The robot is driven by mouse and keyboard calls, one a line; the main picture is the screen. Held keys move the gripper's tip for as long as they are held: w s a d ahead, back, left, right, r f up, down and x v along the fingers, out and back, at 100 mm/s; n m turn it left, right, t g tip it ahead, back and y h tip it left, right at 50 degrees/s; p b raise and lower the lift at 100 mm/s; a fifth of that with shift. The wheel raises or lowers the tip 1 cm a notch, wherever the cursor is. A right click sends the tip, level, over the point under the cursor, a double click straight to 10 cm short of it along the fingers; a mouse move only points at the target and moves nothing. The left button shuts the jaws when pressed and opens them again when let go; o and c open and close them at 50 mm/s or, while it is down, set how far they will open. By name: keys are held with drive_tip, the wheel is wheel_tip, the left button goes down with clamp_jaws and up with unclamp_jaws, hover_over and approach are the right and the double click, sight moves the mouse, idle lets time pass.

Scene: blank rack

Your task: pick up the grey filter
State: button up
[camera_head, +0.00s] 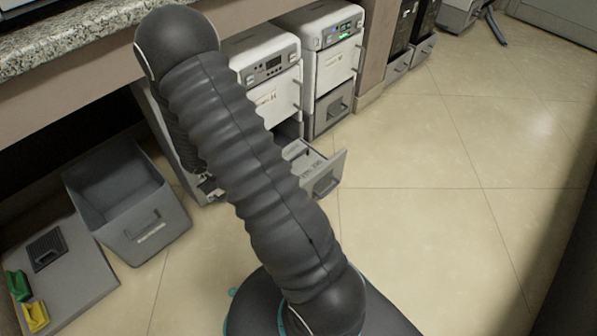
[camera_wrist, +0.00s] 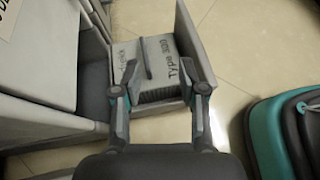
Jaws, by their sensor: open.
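A grey filter block (camera_wrist: 152,60) with "Type 300" lettering lies in an open drawer (camera_wrist: 197,35) in the wrist view. In the head view the block (camera_head: 303,161) shows partly in the pulled-out drawer (camera_head: 326,177), right of my arm. My gripper (camera_wrist: 158,76) is open, with one finger on each side over the near part of the block. Nothing is held. I cannot tell whether the fingers touch it or how high above it they are. In the head view my arm covers the gripper and part of the drawer's machine.
White machines (camera_head: 331,55) stand in a row under a granite counter (camera_head: 75,40). An empty grey bin (camera_head: 160,229) stands on the floor at left. Beside it, a grey board (camera_head: 75,275) bears a dark vented piece (camera_head: 47,249), a green piece and a yellow piece (camera_head: 35,315). The floor at right is clear.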

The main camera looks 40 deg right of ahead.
wheel_tip(320, 180, down, 8)
drive_tip(key=w+n+t+h, duration=0.1)
drive_tip(key=n, duration=0.2)
drive_tip(key=b, duration=0.2)
approach(299, 154)
drive_tip(key=shift+n, duration=0.3)
drive_tip(key=x, duration=0.5)
drive_tip(key=shift+s, duration=0.25)
drive_tip(key=shift+w+f+b+x, duration=0.15)
drive_tip(key=shift+w+x, duration=0.05)
drive_tip(key=shift+x, duration=1.1)
drive_tip(key=shift+w+f+b+x, duration=0.1)
drive_tip(key=shift+w+b+x, duration=0.05)
drive_tip(key=shift+x, duration=1.15)
drive_tip(key=shift+a, duration=0.1)
clamp_jaws()
